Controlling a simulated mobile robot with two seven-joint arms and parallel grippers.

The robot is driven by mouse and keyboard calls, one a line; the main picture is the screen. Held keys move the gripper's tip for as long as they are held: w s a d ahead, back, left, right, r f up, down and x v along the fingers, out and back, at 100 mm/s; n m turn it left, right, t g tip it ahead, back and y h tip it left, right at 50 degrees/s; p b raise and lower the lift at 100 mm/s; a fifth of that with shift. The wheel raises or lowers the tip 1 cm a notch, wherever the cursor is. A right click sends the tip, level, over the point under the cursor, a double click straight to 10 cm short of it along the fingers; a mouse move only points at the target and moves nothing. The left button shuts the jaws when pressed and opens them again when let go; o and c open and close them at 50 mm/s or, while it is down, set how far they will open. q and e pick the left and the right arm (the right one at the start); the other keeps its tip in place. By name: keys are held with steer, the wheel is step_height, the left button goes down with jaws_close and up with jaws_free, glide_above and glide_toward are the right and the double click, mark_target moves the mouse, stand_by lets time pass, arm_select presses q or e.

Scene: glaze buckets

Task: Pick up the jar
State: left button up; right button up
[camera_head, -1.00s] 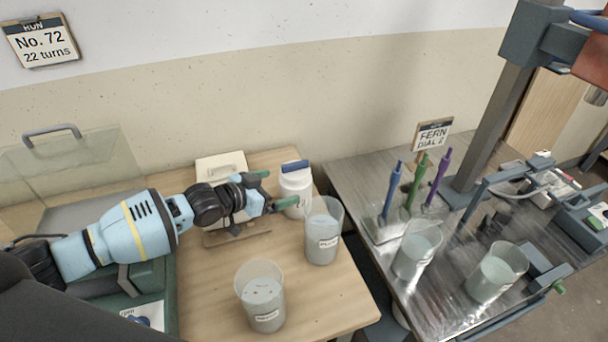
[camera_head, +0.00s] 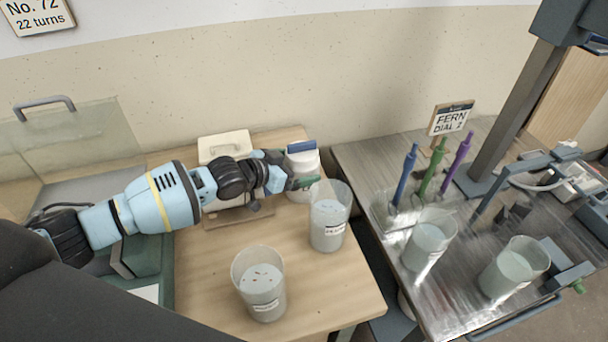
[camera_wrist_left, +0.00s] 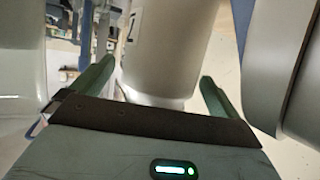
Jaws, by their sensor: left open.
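The white jar (camera_head: 304,160) with a blue lid stands at the back right of the wooden table. My left gripper (camera_head: 294,168) reaches it from the left and is open, with one green finger low across the jar's front. In the left wrist view the jar (camera_wrist_left: 168,50) is a pale cylinder between the two spread fingers (camera_wrist_left: 157,85). I cannot tell whether either finger touches it. The gripper hides part of the jar's left side in the head view. My right gripper is not in view.
A clear bucket of pale glaze (camera_head: 328,226) stands just in front of the jar, and another bucket (camera_head: 262,292) is nearer the front. A white box (camera_head: 225,146) lies behind my arm. Two buckets and coloured tools (camera_head: 408,172) stand on the metal table (camera_head: 385,238).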

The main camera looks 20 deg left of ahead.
arm_select(q)
steer(key=shift+w+d+f+b, duration=0.4)
steer(key=shift+w+d+f, duration=0.1)
steer(key=shift+w+f, duration=0.25)
steer(key=shift+w+d+r, duration=0.1)
steer(key=shift+w, duration=0.05)
steer(key=shift+r, duration=0.15)
steer(key=shift+c, duration=0.6)
steer(key=c, duration=0.9)
steer(key=shift+w+r, duration=0.1)
steer(key=shift+r, duration=0.15)
steer(key=shift+c, duration=0.9)
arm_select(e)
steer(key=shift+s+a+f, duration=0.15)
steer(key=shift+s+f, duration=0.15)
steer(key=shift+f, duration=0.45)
arm_select(q)
steer(key=shift+r, duration=0.1)
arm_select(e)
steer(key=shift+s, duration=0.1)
